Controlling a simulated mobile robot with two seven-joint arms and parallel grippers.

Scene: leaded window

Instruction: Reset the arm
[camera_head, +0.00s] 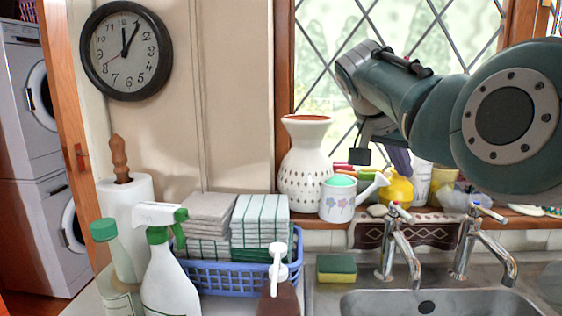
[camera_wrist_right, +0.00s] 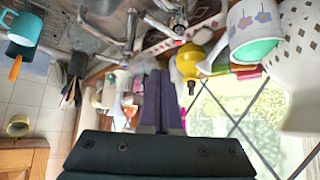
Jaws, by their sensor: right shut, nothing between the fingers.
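My right arm comes in from the right in the head view and reaches across the window. My right gripper (camera_head: 401,165) hangs partly hidden behind the arm, in front of the window and above the yellow pot (camera_head: 397,188). In the right wrist view its two dark purple fingers (camera_wrist_right: 158,78) are together, with nothing held between them. My left gripper is not in view.
The white vase (camera_head: 306,165) and watering can (camera_head: 338,200) stand on the sill left of the gripper. Taps (camera_head: 399,245) rise over the sink (camera_head: 365,302) below. A blue basket (camera_head: 225,279) and spray bottle (camera_head: 168,280) occupy the left counter.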

